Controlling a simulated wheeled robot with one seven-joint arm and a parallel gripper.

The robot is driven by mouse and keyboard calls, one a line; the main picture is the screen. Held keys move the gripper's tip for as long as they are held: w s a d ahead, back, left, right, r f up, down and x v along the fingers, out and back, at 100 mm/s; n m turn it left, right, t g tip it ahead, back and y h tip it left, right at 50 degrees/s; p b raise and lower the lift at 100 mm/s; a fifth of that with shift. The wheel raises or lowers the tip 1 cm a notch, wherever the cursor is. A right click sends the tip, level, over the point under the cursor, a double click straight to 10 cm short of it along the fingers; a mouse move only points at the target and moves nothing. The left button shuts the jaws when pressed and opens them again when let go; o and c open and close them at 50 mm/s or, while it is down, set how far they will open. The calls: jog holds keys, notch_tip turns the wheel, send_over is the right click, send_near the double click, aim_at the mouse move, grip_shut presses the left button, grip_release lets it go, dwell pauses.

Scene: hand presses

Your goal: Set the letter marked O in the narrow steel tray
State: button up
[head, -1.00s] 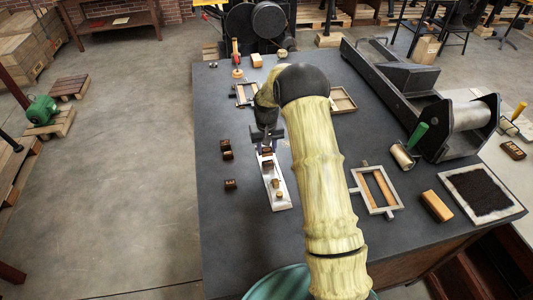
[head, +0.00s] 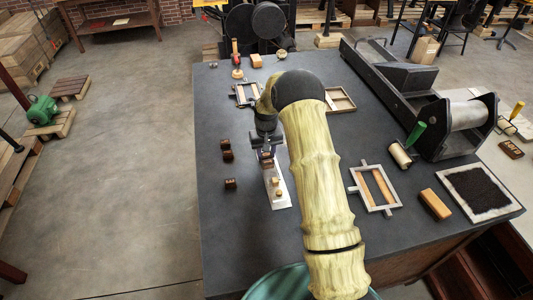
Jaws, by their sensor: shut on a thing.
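The narrow steel tray (head: 282,203) lies lengthwise on the dark table, left of my arm. Two small pale wooden pieces, one at the tray's middle (head: 276,182) and one nearer its front end (head: 279,194), stand in it. My gripper (head: 266,157) is over the tray's far end, shut on a small dark letter block (head: 266,163). The block is mostly hidden by the jaws, and its mark cannot be read. I cannot tell whether it touches the tray. Three dark letter blocks stand left of the tray: far (head: 224,144), middle (head: 228,156) and near (head: 231,184); their marks are too small to read.
Right of my arm are a metal frame (head: 374,189), a tan block (head: 435,204), a green-handled roller (head: 402,153) and a dark inking slab (head: 478,190). A large press (head: 430,105) stands at the right. The table's left front is clear.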

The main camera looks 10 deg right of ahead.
aim_at(266, 154)
jog(key=shift+s+f, duration=0.45)
jog(key=shift+f, duration=0.35)
jog(key=o, duration=0.9)
jog(key=shift+o, duration=0.2)
jog(key=shift+d, duration=0.25)
jog(key=shift+w+r+p, duration=0.15)
jog(key=shift+r+p, duration=0.45)
jog(key=shift+r, duration=0.05)
jog(key=shift+w+r+b, duration=0.2)
jog(key=shift+r+b, duration=0.05)
jog(key=shift+b, duration=0.25)
notch_tip(266, 154, up, 12)
jog(key=b, duration=0.2)
jog(key=shift+a+f, duration=0.2)
jog(key=shift+a, duration=0.05)
jog(key=shift+w, duration=0.1)
